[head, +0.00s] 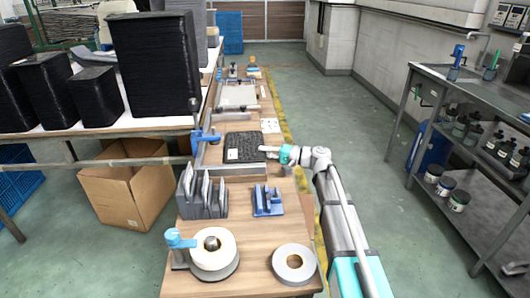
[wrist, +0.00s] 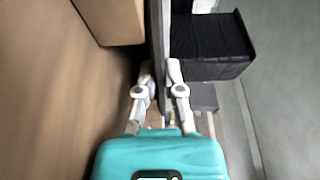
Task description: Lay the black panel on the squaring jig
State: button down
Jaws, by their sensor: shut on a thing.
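The black panel (head: 246,147) is a dark, roughly square sheet over the middle of the wooden bench in the head view. My gripper (head: 270,152) is shut on its right edge, coming from the right. In the wrist view the panel (wrist: 160,40) shows edge-on as a thin dark strip running away between the fingers of my gripper (wrist: 160,85). The squaring jig appears to be the place with light metal rails (head: 236,169) in front of and left of the panel. I cannot tell whether the panel touches it; the panel hides the surface beneath.
A blue clamp post (head: 205,137) stands left of the panel. In front are a grey slotted rack (head: 203,195), a blue holder (head: 267,200) and tape rolls (head: 294,264). A white card (head: 270,125) and a tray (head: 239,96) lie behind. Black stacks (head: 155,65) fill the left table.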

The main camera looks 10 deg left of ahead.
jog(key=shift+s+d+f+b, duration=0.1)
jog(key=shift+s+f+b, duration=0.25)
jog(key=shift+s, duration=0.25)
dwell(0.4)
jog(key=c, duration=0.7)
grip_release()
jog(key=shift+s, duration=0.1)
jog(key=d, duration=1.1)
jog(key=shift+w+d+r, duration=0.2)
jog(key=shift+d, duration=0.2)
jog(key=shift+r+p, duration=0.1)
jog(key=shift+p, duration=0.2)
